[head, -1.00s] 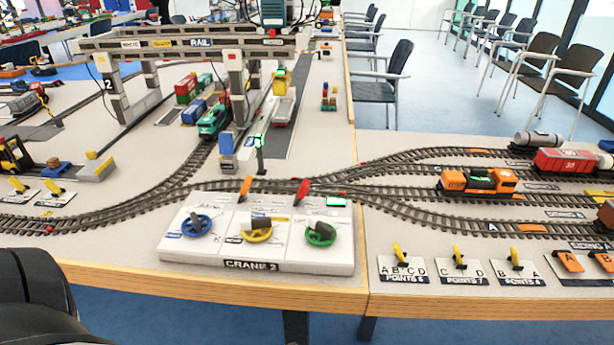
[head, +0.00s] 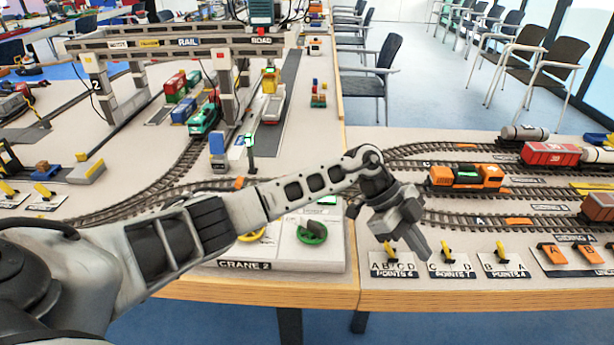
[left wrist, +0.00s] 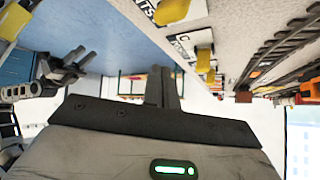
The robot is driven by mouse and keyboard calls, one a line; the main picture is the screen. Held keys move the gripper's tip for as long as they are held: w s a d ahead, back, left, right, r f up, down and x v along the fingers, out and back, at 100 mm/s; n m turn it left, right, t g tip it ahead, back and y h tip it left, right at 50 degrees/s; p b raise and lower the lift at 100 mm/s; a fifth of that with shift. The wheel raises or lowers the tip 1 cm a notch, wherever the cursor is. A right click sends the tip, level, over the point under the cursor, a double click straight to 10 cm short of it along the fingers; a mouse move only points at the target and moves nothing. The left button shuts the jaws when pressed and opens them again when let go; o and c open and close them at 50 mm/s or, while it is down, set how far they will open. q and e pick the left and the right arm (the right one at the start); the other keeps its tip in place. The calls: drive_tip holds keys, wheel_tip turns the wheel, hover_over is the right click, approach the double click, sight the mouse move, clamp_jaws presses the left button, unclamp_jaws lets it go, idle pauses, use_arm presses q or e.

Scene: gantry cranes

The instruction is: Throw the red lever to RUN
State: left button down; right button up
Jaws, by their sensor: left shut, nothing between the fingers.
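The white CRANE 2 panel (head: 325,260) lies at the front edge of the table in the head view. Its red lever is hidden behind my left arm. The orange lever (head: 240,183) at its back edge shows above my arm. The green wheel (head: 312,234) is in view; the yellow wheel (head: 252,236) is partly covered. My left gripper (head: 425,252) is shut and empty, right of the panel and above the POINTS levers, pointing down. Its shut fingers (left wrist: 162,88) show in the left wrist view. A small gripper, seemingly my right one (left wrist: 68,72), also shows there; its jaws are unclear.
Yellow POINTS levers (head: 446,253) stand on plates along the front right edge. An orange locomotive (head: 466,178) stands on the tracks behind my left gripper. The grey gantry crane (head: 170,45) stands at the back left.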

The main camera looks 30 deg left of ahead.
use_arm(q)
drive_tip(key=w+a+r+n+y, duration=0.2)
drive_tip(key=a+r+n+y, duration=0.2)
drive_tip(key=a, duration=0.7)
drive_tip(key=w+a+r+n+y, duration=0.3)
drive_tip(key=a+r+n+y, duration=0.1)
drive_tip(key=a, duration=0.8)
wheel_tip(320, 180, up, 3)
drive_tip(key=shift+a+f+g+y, duration=0.1)
drive_tip(key=shift+a+g+y, duration=0.2)
drive_tip(key=shift+y, duration=0.6)
use_arm(e)
drive_tip(key=shift+s, duration=0.1)
